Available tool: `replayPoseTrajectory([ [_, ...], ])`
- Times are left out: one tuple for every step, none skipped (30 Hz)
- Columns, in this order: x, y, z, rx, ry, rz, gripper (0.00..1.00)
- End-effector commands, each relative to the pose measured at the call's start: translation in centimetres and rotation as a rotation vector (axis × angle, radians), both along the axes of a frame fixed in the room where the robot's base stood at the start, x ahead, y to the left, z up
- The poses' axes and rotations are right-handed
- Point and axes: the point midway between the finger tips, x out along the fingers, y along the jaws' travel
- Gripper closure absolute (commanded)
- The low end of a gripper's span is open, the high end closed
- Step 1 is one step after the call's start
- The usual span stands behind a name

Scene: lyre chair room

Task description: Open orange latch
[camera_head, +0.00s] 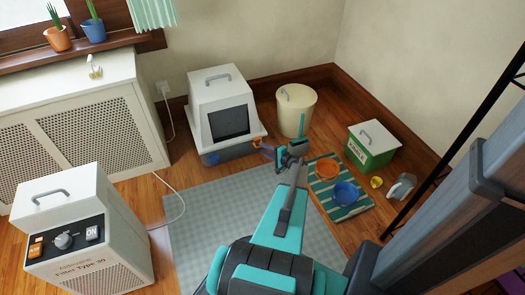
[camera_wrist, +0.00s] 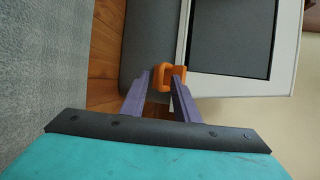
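The orange latch (camera_wrist: 162,80) is a small loop on the edge of the white and grey litter box (camera_head: 221,108), beside its dark front panel. In the head view the orange latch (camera_head: 256,143) shows at the box's lower right. My gripper (camera_head: 264,148) is at the latch. In the wrist view the purple fingers of my gripper (camera_wrist: 168,74) are close together, one on each side of the latch, and appear to pinch it. The right finger covers part of it. A blue latch (camera_head: 212,158) shows at the box's lower front left.
A cream bin (camera_head: 296,108) stands right of the box. An orange bowl (camera_head: 327,168) and a blue bowl (camera_head: 346,192) sit on a striped mat (camera_head: 345,212). A green and white box (camera_head: 371,146) is near the right wall. A grey rug (camera_head: 200,215) lies in front.

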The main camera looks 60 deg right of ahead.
Motion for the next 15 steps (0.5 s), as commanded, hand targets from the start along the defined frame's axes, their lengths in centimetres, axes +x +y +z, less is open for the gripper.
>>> replayPoseTrajectory([
  [0.48, -0.12, -0.21, 0.0, 0.0, 0.001, 0.72],
  [0.68, -0.15, -0.25, 0.0, 0.0, 0.001, 0.72],
  [0.9, -0.17, -0.27, 0.0, -0.001, 0.002, 0.72],
  [1.02, -0.2, -0.28, 0.0, -0.001, 0.002, 0.72],
  [1.1, -0.21, -0.29, 0.0, -0.001, 0.001, 0.72],
  [1.19, -0.23, -0.29, 0.0, -0.001, 0.001, 0.72],
  [1.23, -0.24, -0.28, 0.0, -0.001, 0.001, 0.72],
  [1.25, -0.25, -0.28, 0.0, -0.001, 0.001, 0.72],
  [1.26, -0.24, -0.27, 0.0, -0.001, 0.001, 0.72],
  [1.26, -0.24, -0.27, 0.0, -0.001, 0.001, 0.72],
  [1.25, -0.24, -0.26, 0.0, -0.001, 0.001, 0.72],
  [1.24, -0.24, -0.25, 0.0, -0.001, 0.001, 0.72],
  [1.24, -0.24, -0.25, 0.0, -0.001, 0.001, 0.72],
  [1.24, -0.24, -0.25, 0.0, -0.001, 0.001, 0.72],
  [1.24, -0.24, -0.25, 0.0, -0.001, 0.001, 0.74],
])
